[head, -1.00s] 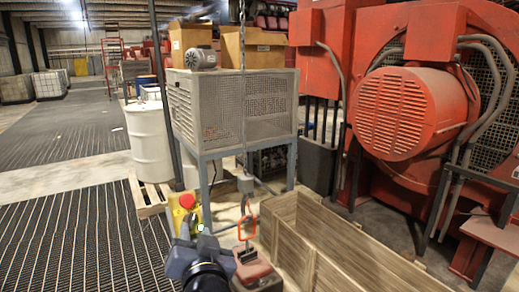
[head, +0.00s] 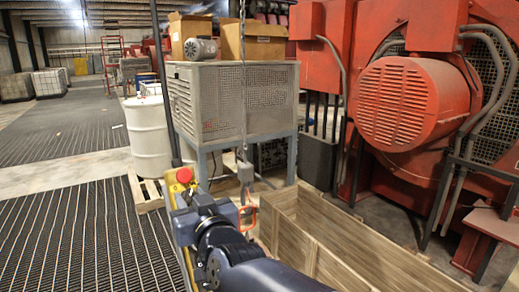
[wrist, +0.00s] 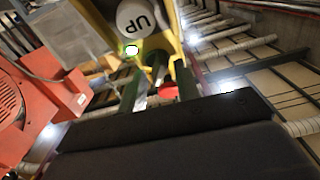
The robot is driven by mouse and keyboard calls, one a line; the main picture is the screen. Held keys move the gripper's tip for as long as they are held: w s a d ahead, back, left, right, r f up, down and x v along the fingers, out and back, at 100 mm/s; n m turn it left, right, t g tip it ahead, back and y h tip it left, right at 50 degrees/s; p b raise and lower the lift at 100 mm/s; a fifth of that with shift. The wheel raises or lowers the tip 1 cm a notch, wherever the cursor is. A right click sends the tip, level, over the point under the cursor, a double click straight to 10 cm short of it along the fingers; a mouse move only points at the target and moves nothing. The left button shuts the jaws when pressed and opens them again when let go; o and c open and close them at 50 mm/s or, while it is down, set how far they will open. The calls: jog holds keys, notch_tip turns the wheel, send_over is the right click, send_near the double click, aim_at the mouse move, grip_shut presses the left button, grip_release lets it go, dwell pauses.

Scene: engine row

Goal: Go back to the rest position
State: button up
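My arm (head: 225,240) reaches up from the bottom of the head view, its dark blue and black joints bent in front of the crate. My gripper's fingers cannot be made out in the head view. In the wrist view a wide dark slab (wrist: 180,140) fills the lower part, close to the camera. It may be part of my gripper, but no fingertips or held thing can be told there.
An open wooden crate (head: 345,245) lies right of my arm. An orange hook (head: 246,219) hangs on a chain by the arm. Behind stand a grey mesh cabinet (head: 240,98), a white drum (head: 148,138) and a large red machine (head: 400,105). Grated floor (head: 75,235) at left is clear.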

jog(key=shift+r+n+g+y+p, duration=0.1)
jog(key=shift+n+g+y+p, duration=0.45)
jog(key=shift+n, duration=0.95)
jog(key=shift+s+d, duration=0.2)
jog(key=b+v, duration=0.1)
jog(key=v, duration=0.5)
jog(key=shift+s+d, duration=0.25)
